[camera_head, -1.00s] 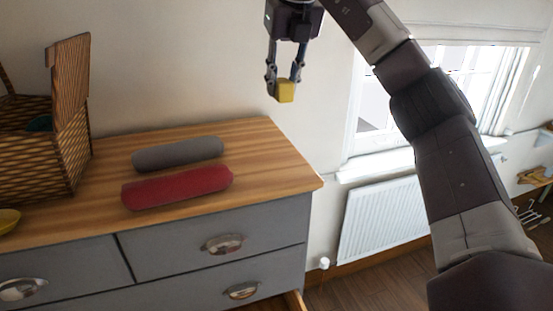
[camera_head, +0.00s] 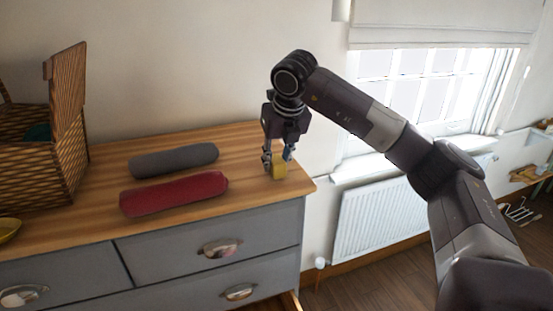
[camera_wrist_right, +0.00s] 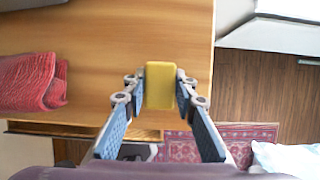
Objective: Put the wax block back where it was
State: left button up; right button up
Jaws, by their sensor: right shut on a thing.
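The yellow wax block (camera_head: 279,171) is between the fingertips of my right gripper (camera_head: 277,160), low over the right end of the wooden dresser top (camera_head: 240,145). In the right wrist view the wax block (camera_wrist_right: 160,85) sits between both fingers, and my right gripper (camera_wrist_right: 160,86) is shut on it. I cannot tell whether the block touches the wood. My left gripper is not in view.
A red rolled cloth (camera_head: 174,193) and a grey rolled cloth (camera_head: 173,160) lie left of the gripper. A wicker basket (camera_head: 35,150) with a raised lid and a yellow dish (camera_head: 8,229) are farther left. The dresser's right edge is close to the block.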

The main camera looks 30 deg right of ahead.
jog(key=shift+d+f, duration=0.1)
jog(key=shift+f, duration=0.25)
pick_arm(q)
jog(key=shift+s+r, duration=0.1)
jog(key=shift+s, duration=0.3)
pick_arm(e)
jog(key=shift+f, duration=0.15)
jog(key=o, duration=0.8)
jog(key=shift+o, duration=1.1)
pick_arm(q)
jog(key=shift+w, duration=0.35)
